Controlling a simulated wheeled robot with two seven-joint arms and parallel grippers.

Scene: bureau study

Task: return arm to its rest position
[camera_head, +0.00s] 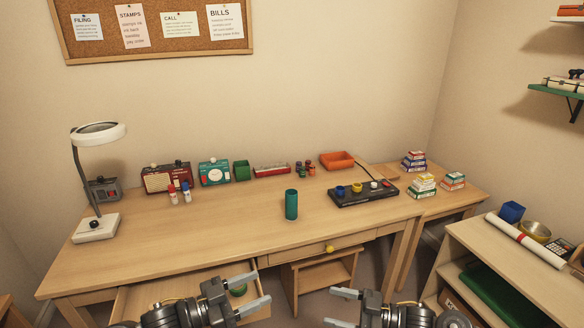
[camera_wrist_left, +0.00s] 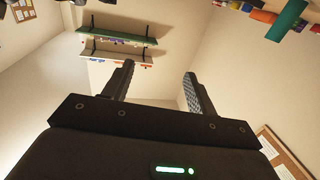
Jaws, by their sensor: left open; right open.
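My left gripper (camera_head: 256,290) is open and empty in front of the desk, over the pulled-out drawer (camera_head: 140,298) at the lower left. In the left wrist view its two fingers (camera_wrist_left: 158,88) are spread apart with nothing between them. My right gripper (camera_head: 338,306) is open and empty at the bottom of the head view, right of the left one. Both grippers are apart from the desk's objects. A small green round thing (camera_head: 238,289) shows behind the left gripper's fingers, partly hidden.
A teal cylinder (camera_head: 291,204) stands on the desk (camera_head: 240,220) near its front edge. A lamp (camera_head: 96,228) stands at left, a black board (camera_head: 350,196) with coloured rings at right. A stool (camera_head: 318,276) is under the desk. A low shelf unit (camera_head: 480,236) stands at right.

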